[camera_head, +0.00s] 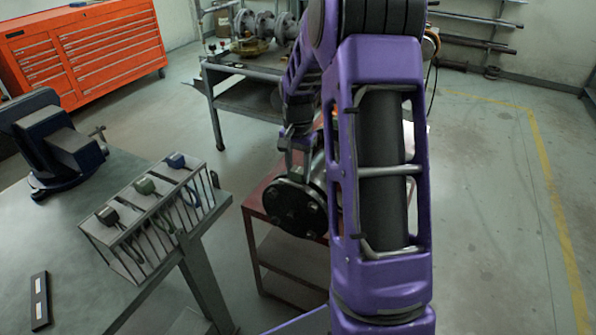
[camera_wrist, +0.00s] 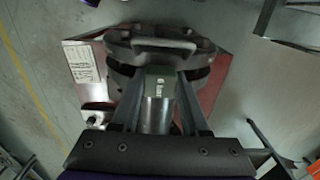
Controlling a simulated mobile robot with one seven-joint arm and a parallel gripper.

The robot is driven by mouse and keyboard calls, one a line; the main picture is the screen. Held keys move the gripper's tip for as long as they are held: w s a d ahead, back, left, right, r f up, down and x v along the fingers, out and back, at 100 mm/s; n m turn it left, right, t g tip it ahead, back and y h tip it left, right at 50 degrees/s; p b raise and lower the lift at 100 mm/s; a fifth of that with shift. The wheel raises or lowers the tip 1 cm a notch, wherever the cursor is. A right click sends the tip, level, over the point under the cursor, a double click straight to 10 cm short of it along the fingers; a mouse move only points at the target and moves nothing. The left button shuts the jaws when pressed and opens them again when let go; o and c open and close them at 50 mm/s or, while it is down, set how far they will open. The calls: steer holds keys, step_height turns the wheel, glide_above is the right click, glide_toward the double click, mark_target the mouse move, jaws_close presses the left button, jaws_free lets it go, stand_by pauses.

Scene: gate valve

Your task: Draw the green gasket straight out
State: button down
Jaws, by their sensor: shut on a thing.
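My gripper (camera_wrist: 160,84) points down at a dark flanged valve body (camera_wrist: 128,50) on a red stand. Its two fingers are shut on a dull green-grey block (camera_wrist: 157,80) with a small white mark. I cannot tell whether a gasket ring hangs below this block. The valve's round flange (camera_head: 298,208) shows in the head view, where my arm hides much of the rest. A green-topped gasket (camera_head: 144,186) sits in the middle of a wire rack (camera_head: 112,262) on the grey bench, apart from my gripper.
A black-topped gasket (camera_head: 107,215) and a blue-topped one (camera_head: 176,160) flank the green one in the rack. A blue vise (camera_head: 62,140) stands on the bench (camera_head: 75,285). The red stand (camera_head: 262,212) is beside the bench. Open floor (camera_head: 490,220) lies to the right.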

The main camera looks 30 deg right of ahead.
step_height(320, 180, up, 6)
steer(key=p, duration=0.3)
steer(key=shift+f+p, duration=0.15)
steer(key=shift+p, duration=0.2)
step_height(320, 180, up, 11)
steer(key=shift+r, duration=0.2)
stand_by(0.5)
stand_by(0.4)
